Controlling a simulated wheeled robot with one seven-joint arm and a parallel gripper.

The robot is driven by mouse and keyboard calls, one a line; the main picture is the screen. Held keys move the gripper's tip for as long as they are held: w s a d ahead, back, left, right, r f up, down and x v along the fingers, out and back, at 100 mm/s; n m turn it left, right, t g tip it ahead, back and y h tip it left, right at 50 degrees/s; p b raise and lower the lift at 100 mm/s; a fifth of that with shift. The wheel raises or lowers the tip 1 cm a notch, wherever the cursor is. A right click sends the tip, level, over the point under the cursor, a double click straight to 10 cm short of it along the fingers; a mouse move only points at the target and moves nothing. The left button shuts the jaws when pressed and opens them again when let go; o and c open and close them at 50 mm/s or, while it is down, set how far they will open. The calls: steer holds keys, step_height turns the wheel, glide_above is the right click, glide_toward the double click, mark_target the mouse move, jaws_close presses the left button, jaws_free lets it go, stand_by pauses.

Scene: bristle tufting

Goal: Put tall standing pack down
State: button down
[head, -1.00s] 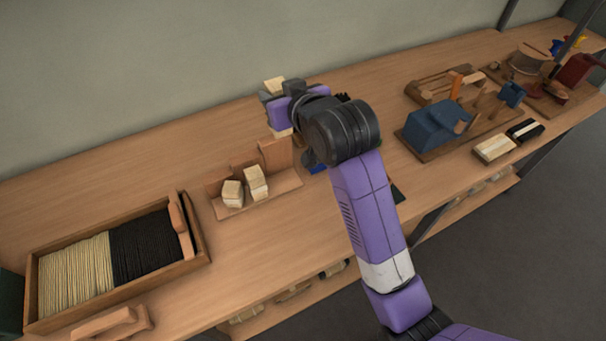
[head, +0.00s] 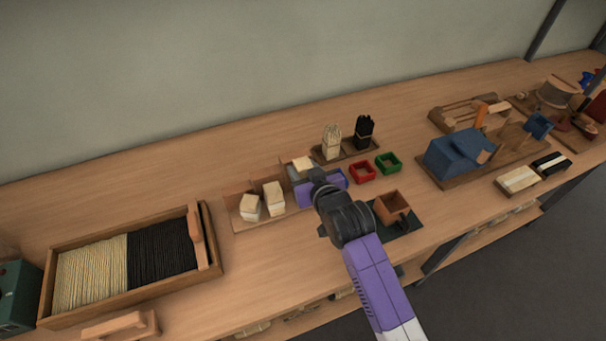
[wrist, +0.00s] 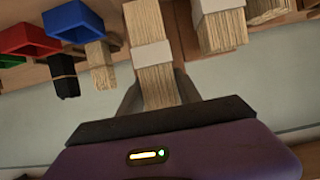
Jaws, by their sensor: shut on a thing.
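The tall pack is a pale bristle bundle with a white band. Its top (head: 302,164) shows above my gripper (head: 312,186) in the head view. In the wrist view the pack (wrist: 153,55) stands between my two fingers (wrist: 158,95), which are shut on it. My gripper is at the right end of the wooden stepped stand (head: 240,226). Two shorter banded packs, one on the left (head: 250,207) and one in the middle (head: 274,196), stand on it. My gripper hides the held pack's lower end in the head view, so I cannot tell whether it touches the stand.
A red box (head: 362,173) and a green box (head: 388,163) lie right of my gripper. Behind them stand a pale tuft (head: 332,141) and a black tuft (head: 364,132) on a board. The bristle tray (head: 60,313) is at left.

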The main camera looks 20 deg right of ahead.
steer(key=shift+f, duration=1)
steer(key=shift+f, duration=0.1)
steer(key=shift+f, duration=0.15)
steer(key=c, duration=0.8)
jaws_free()
steer(key=shift+c, duration=0.2)
steer(key=shift+r, duration=0.25)
steer(key=v, duration=1.2)
steer(key=shift+b, duration=0.3)
